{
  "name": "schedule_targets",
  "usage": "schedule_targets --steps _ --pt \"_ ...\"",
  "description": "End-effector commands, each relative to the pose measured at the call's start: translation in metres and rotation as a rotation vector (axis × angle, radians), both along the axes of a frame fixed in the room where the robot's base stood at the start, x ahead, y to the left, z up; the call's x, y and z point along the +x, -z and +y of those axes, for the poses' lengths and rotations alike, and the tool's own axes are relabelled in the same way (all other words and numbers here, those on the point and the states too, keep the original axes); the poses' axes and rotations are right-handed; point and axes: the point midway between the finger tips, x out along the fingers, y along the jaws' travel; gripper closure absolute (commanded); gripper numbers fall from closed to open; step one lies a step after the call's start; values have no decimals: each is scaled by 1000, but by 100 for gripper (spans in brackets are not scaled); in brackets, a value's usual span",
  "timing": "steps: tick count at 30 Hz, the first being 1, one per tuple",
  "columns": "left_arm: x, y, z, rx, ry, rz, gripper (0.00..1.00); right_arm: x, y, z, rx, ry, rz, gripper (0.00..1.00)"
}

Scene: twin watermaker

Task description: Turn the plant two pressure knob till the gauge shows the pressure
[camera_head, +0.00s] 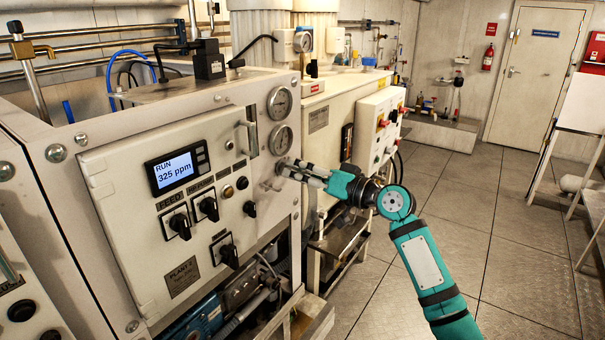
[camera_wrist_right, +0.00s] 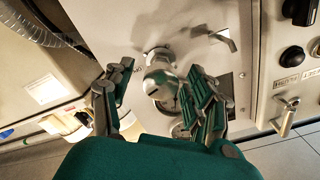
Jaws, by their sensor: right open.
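The plant two cabinet (camera_head: 130,190) stands at the left in the head view, with a "PLANT 2" plate (camera_head: 182,277). Two round gauges, an upper one (camera_head: 279,103) and a lower one (camera_head: 281,139), sit at its right side; their readings are too small to tell. My right gripper (camera_head: 284,170) is at the panel just below the lower gauge. In the right wrist view, a rounded silver knob (camera_wrist_right: 160,82) on a stem lies between the open fingers of my right gripper (camera_wrist_right: 159,88). I cannot tell whether either finger touches it. My left gripper is not in view.
A display (camera_head: 176,169) reads RUN 325 ppm. Several black knobs, including one low knob (camera_head: 229,255), and a metal door handle (camera_head: 248,138) stick out left of my gripper. A second cream cabinet (camera_head: 328,120) stands behind.

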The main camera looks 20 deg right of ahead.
Motion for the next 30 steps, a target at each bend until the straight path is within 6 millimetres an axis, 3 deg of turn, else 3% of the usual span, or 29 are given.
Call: schedule_targets --steps 7,21,30 --pt "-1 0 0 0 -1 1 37 -14 1 -12 -3 1 0 44" --pt "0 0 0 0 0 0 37 -85 1 -66 -2 0 2 44" --pt "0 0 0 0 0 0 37 -95 0 -74 0 0 0 44"
